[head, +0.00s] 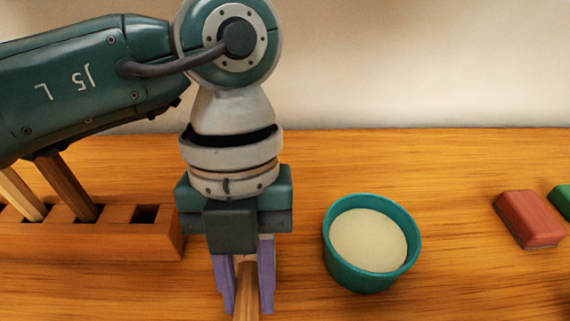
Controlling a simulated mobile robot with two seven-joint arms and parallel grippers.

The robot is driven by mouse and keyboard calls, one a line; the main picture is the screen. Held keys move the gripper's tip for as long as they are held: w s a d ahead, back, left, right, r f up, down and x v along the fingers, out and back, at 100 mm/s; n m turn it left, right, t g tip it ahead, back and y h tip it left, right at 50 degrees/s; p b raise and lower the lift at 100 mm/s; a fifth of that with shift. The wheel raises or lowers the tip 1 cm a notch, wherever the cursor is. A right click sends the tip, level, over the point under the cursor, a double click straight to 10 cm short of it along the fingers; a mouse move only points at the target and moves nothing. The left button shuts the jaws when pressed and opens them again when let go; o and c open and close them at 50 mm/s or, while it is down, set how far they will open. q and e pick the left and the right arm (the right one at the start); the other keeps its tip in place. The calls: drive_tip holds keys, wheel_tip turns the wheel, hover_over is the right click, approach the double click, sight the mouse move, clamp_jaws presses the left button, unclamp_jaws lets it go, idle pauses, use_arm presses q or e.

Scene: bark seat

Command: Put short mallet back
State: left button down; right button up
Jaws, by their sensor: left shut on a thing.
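My left gripper (243,285) points down at the lower middle of the head view, with purple fingers. It is shut on a light brown wooden piece (245,291) that runs out of the bottom of the picture. Only a short length shows, so I cannot tell whether it is the short mallet. A wooden rack (130,240) with square slots stands at the left, to the left of the gripper. Two wooden handles lean in its slots, a pale one (22,196) and a darker one (68,188). The slot nearest the gripper (146,214) is empty. My right gripper is not in view.
A teal bowl (343,268) with pale contents stands just right of the gripper. A red block (528,217) and a partly cut-off green block (563,199) lie at the far right. The wooden table between bowl and blocks is clear. A pale wall is behind.

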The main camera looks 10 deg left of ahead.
use_arm(q)
drive_tip(key=shift+f, duration=0.25)
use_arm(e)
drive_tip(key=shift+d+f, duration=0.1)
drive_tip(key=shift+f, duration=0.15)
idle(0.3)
use_arm(q)
drive_tip(key=c, duration=0.6)
unclamp_jaws()
drive_tip(key=v, duration=1)
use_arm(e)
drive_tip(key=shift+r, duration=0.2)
